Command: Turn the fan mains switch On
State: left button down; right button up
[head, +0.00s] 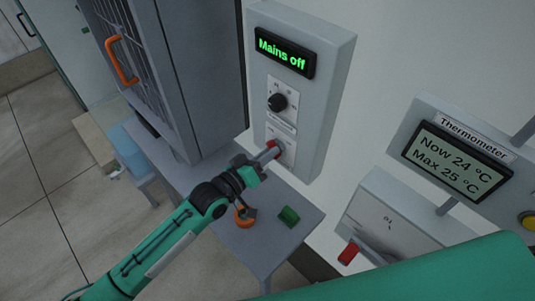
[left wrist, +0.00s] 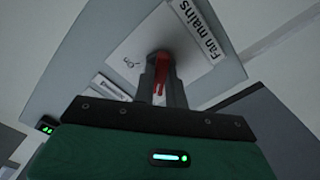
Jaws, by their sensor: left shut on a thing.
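The fan mains switch has a red handle (head: 274,147) on the lower plate of a grey wall box (head: 312,110). My left gripper (head: 272,151) reaches it from the lower left and is shut on the red handle. In the left wrist view the red handle (left wrist: 160,76) sits between the dark fingers (left wrist: 161,88), under the "Fan mains" label (left wrist: 199,28). An "On" mark (left wrist: 131,62) shows to the left of the fingers. The box's display (head: 285,53) reads "Mains off" in green. The fingers hide part of the switch. My right gripper is out of view.
A black knob (head: 277,102) sits above the switch. A small grey table (head: 268,247) below carries a green block (head: 289,216) and an orange round thing (head: 244,217). A barred cabinet (head: 190,70) stands left. A thermometer display (head: 456,160) and a red-tipped lever (head: 348,253) are right.

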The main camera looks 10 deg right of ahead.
pick_arm(q)
jog(key=m+b, duration=0.2)
jog(key=m, duration=1.4)
jog(key=shift+m, duration=0.4)
dwell(0.3)
jog(key=c, duration=1.4)
grip_release()
jog(key=shift+c, duration=0.2)
jog(key=shift+a+f, duration=0.1)
jog(key=shift+a, duration=0.05)
